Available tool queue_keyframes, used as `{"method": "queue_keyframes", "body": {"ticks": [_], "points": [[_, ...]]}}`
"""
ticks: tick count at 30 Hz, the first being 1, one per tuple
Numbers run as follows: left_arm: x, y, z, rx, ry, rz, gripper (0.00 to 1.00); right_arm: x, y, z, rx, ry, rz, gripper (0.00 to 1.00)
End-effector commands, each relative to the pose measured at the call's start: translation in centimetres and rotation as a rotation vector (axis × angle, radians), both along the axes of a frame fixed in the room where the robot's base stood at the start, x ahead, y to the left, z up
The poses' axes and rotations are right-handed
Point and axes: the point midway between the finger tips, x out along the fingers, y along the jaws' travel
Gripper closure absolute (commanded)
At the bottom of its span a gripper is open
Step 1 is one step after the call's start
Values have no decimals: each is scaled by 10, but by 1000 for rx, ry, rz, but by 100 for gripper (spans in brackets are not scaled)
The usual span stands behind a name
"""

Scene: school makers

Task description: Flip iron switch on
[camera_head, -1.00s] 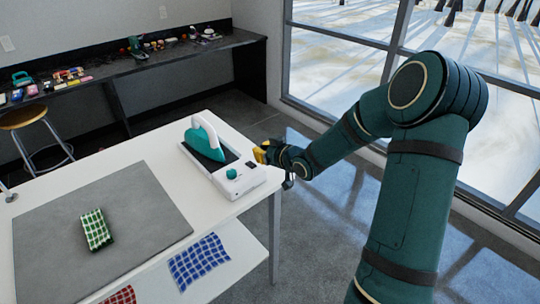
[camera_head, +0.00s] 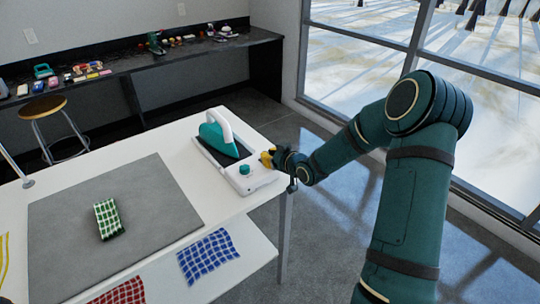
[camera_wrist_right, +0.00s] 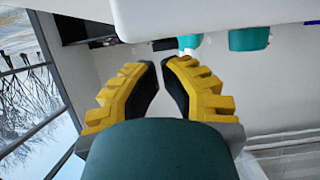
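The teal iron (camera_head: 217,136) with a white handle rests tilted on the dark plate of its white base (camera_head: 267,179) at the table's far right corner. A teal knob (camera_head: 245,169) stands on the base's near end. My right gripper (camera_head: 267,158) is at the base's right edge, its yellow tips over the spot beside the knob where a small dark switch showed earlier. The switch is now mostly hidden; its position and any contact cannot be told. In the right wrist view, the gripper's fingertips (camera_wrist_right: 160,64) nearly meet with nothing between them. My left gripper is out of view.
The white table (camera_head: 178,130) holds a grey mat (camera_head: 65,225) with a green checked cloth (camera_head: 109,219). Blue (camera_head: 208,256) and red (camera_head: 125,292) checked cloths lie on a lower shelf. A stool (camera_head: 43,107) and a cluttered dark counter (camera_head: 130,70) stand behind. The floor to the right is free.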

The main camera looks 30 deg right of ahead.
Motion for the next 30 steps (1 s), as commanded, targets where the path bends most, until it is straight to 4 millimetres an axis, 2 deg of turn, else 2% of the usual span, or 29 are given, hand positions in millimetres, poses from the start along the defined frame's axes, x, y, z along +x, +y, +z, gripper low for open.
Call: {"method": "queue_keyframes", "body": {"ticks": [7,30], "points": [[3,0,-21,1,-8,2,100,-4,0,-15,-2,0,0,100],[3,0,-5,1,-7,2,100,-4,0,6,0,0,1,100]]}}
